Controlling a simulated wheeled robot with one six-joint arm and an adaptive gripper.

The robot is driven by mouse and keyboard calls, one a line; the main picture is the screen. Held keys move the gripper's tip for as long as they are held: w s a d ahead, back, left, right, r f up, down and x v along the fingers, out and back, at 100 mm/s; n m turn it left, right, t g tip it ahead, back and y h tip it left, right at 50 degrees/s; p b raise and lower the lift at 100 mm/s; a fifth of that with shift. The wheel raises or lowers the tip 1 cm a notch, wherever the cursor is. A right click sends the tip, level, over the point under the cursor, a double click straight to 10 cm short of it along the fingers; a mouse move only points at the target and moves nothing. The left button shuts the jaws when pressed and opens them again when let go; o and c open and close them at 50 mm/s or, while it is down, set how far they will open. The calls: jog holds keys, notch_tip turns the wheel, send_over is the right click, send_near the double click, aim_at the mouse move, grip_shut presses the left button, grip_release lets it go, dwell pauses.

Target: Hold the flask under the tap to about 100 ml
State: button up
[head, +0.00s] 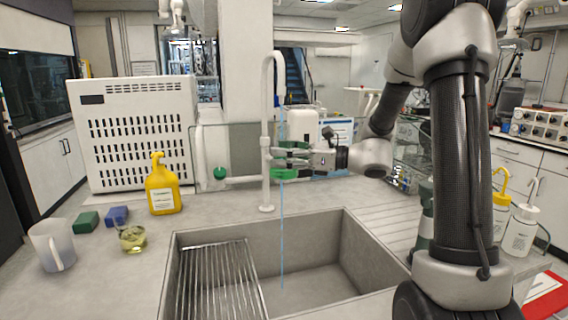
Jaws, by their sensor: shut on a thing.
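The tap (267,180) is a tall white pipe with a curved spout behind the sink. A thin blue stream of water (282,225) falls from the spout into the sink. My gripper (285,160), with green fingertips, is beside the tap column, one finger above the other. It appears shut on the tap's handle, which the fingers mostly hide. The stream passes by the fingers. A small clear glass flask (131,239) with some yellowish liquid stands on the counter at the left, apart from my gripper. Its graduations are too small to read.
The sink (310,280) has a metal drain rack on its left. A yellow bottle (164,190), a white jug (52,246), and green and blue sponges (117,215) are on the left counter. A white perforated cabinet stands behind. Wash bottles (520,228) stand at the right.

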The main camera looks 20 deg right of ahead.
jog(key=w, duration=0.3)
jog(key=w+d, duration=0.1)
jog(key=w, duration=0.3)
jog(key=shift+d, duration=0.2)
jog(key=shift+s, duration=0.1)
dwell(6.6)
jog(key=s, duration=0.3)
jog(key=s+a, duration=0.1)
jog(key=s, duration=0.2)
jog(key=s+a, duration=0.1)
jog(key=s, duration=0.2)
jog(key=shift+s, duration=0.15)
